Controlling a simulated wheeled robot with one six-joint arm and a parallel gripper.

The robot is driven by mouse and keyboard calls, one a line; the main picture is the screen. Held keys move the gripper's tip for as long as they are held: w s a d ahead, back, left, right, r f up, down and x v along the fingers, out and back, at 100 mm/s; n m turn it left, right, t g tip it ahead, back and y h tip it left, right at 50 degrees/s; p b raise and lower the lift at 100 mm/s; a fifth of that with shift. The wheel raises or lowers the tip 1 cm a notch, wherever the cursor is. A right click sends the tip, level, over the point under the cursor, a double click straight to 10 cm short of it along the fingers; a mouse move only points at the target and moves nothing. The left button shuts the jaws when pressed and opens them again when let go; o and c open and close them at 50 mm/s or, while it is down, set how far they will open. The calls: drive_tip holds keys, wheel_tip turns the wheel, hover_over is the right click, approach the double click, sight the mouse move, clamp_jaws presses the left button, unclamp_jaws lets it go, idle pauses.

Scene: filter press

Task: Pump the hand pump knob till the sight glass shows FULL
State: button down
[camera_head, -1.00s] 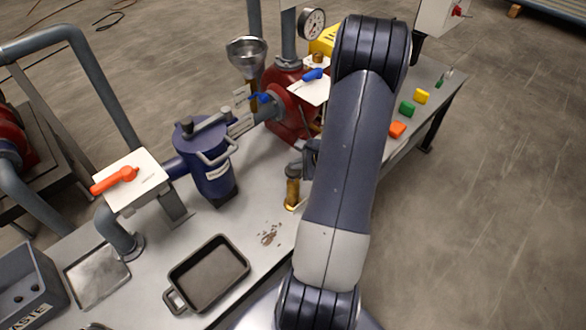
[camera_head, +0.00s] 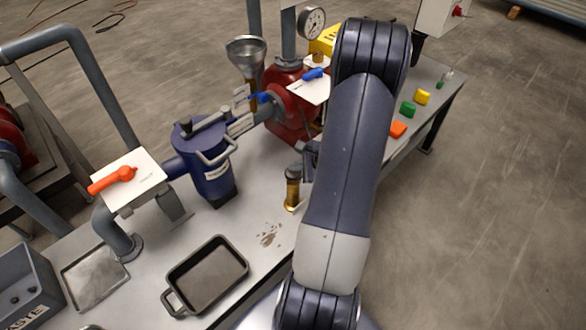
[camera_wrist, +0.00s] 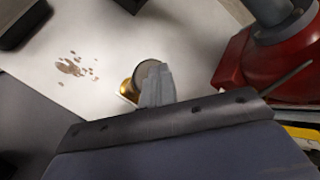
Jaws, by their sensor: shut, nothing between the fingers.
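The hand pump (camera_head: 292,190) stands upright on the bench as a short brass cylinder with a dark round knob (camera_head: 293,171). In the wrist view the knob (camera_wrist: 143,74) shows its round dark top, with brass (camera_wrist: 127,88) below it. My gripper (camera_wrist: 156,72) is shut and empty, its grey fingers overlapping the knob's right side in that view. I cannot tell whether they touch it. In the head view my arm hides most of the gripper. I cannot make out a sight glass or its reading.
A black pan (camera_head: 206,274) and brown crumbs (camera_head: 269,235) lie on the bench left of the pump. A blue filter vessel (camera_head: 211,170) stands behind, with a red pump body (camera_head: 290,113) and a funnel (camera_head: 246,58) beyond. Coloured blocks (camera_head: 407,109) sit at right.

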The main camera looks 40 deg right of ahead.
drive_tip(key=shift+f+b, duration=1)
drive_tip(key=shift+b, duration=0.05)
idle(0.7)
drive_tip(key=shift+r, duration=0.2)
drive_tip(key=shift+r+p, duration=1.4)
drive_tip(key=shift+r, duration=0.75)
drive_tip(key=shift+r, duration=0.15)
drive_tip(key=shift+r+p, duration=1.65)
drive_tip(key=shift+r, duration=0.7)
